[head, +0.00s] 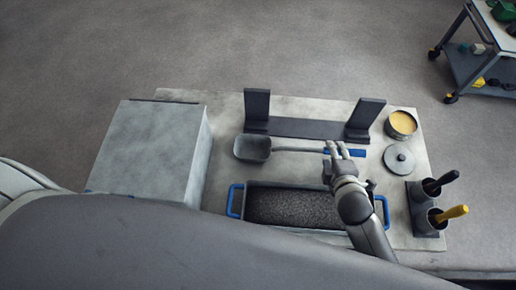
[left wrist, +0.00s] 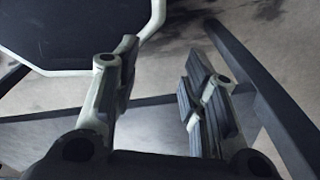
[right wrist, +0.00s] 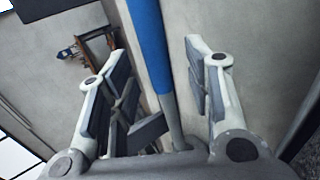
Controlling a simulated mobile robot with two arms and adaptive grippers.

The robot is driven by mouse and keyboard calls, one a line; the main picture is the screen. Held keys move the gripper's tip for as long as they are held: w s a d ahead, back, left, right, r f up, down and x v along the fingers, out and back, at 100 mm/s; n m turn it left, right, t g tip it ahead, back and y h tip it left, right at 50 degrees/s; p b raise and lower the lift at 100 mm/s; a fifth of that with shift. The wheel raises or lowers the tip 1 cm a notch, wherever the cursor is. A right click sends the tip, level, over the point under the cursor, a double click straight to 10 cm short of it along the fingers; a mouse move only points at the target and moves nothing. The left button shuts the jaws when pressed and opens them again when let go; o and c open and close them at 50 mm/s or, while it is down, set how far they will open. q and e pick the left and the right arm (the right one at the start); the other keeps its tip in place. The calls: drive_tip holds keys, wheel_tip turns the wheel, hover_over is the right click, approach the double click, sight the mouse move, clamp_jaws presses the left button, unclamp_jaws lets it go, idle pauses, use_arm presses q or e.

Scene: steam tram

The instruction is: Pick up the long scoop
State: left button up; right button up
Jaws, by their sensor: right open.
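The long scoop (head: 252,149) lies on the worktop in the head view, its grey square pan at the left and its thin shaft running right to a blue handle. My right gripper (head: 341,150) is over the handle end. In the right wrist view the blue handle (right wrist: 150,45) and grey shaft run between the fingers of the right gripper (right wrist: 155,70), which are open with gaps showing on both sides. My left gripper (left wrist: 163,68) is open and empty in its wrist view, away from the scoop. It is not visible in the head view.
An open tin (head: 401,124), a lid (head: 398,159) and a tool holder (head: 424,218) are at the right.

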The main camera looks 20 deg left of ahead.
drive_tip(key=shift+x, duration=1.15)
drive_tip(key=shift+w, duration=0.3)
drive_tip(key=shift+w+d, duration=0.1)
drive_tip(key=shift+d, duration=0.1)
drive_tip(key=c, duration=0.8)
drive_tip(key=shift+c, duration=1.1)
use_arm(q)
drive_tip(key=shift+w, duration=0.75)
use_arm(e)
drive_tip(key=shift+r, duration=0.1)
clamp_jaws()
